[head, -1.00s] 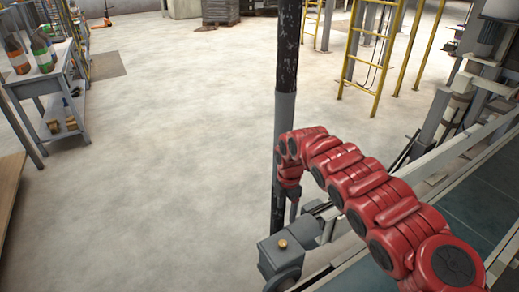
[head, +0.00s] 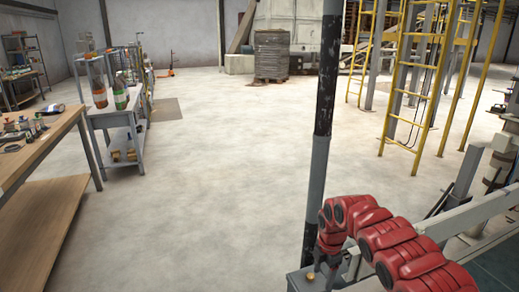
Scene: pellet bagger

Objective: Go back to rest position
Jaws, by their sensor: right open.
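My red right arm (head: 392,243) reaches in from the lower right of the head view. Its gripper (head: 322,272) hangs pointing down at the bottom of the picture, in front of or beside the dark pole. It is open and I see nothing between its fingers. The fingers are small and partly lost against the grey machine part below. My left gripper is not in view.
A dark and grey pole (head: 324,110) stands upright close to my right gripper. A grey machine box (head: 305,282) with a brass knob lies below it. A wooden workbench (head: 40,150) and a bottle cart (head: 118,120) stand left. Open floor (head: 220,180) fills the middle.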

